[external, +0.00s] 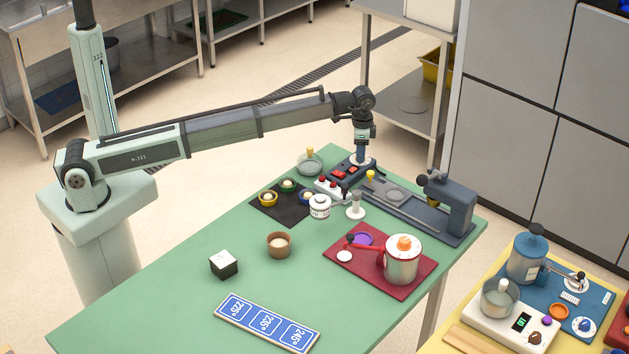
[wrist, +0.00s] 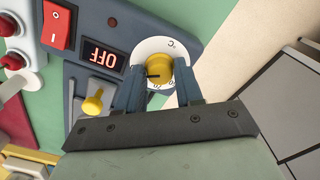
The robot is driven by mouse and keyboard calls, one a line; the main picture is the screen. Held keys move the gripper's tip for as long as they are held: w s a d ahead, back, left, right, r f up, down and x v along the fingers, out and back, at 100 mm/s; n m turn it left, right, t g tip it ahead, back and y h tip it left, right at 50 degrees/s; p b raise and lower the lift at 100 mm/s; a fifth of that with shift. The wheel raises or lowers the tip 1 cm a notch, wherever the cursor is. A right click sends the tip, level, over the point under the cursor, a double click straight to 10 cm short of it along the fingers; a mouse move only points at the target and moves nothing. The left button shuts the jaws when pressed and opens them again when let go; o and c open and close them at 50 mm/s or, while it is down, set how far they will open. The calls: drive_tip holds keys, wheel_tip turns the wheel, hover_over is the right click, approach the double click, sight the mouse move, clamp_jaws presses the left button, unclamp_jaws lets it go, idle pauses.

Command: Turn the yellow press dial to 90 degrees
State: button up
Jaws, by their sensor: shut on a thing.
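The yellow press dial (wrist: 159,70) sits on a white round scale plate (wrist: 148,46) at the end of a dark blue control panel (wrist: 75,75). My gripper (wrist: 158,76) has one finger on each side of the yellow knob and is shut on it. The dial's dark pointer line faces left in the wrist view; the small scale numbers are partly hidden by the fingers. In the external view, my gripper (external: 361,151) points down at the far end of the panel, and the yellow knob is hidden there. The display (wrist: 102,56) reads OFF.
A yellow-tipped lever (wrist: 93,103) stands close beside the fingers, and red switches (wrist: 57,27) lie farther left. In the external view, the grey press (external: 447,205) stands right of the panel. Small pots (external: 268,198) sit on a dark mat in front.

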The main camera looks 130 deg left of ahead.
drive_tip(key=o, duration=1)
wheel_tip(320, 180, up, 14)
drive_tip(key=shift+f, duration=0.1)
idle(0.5)
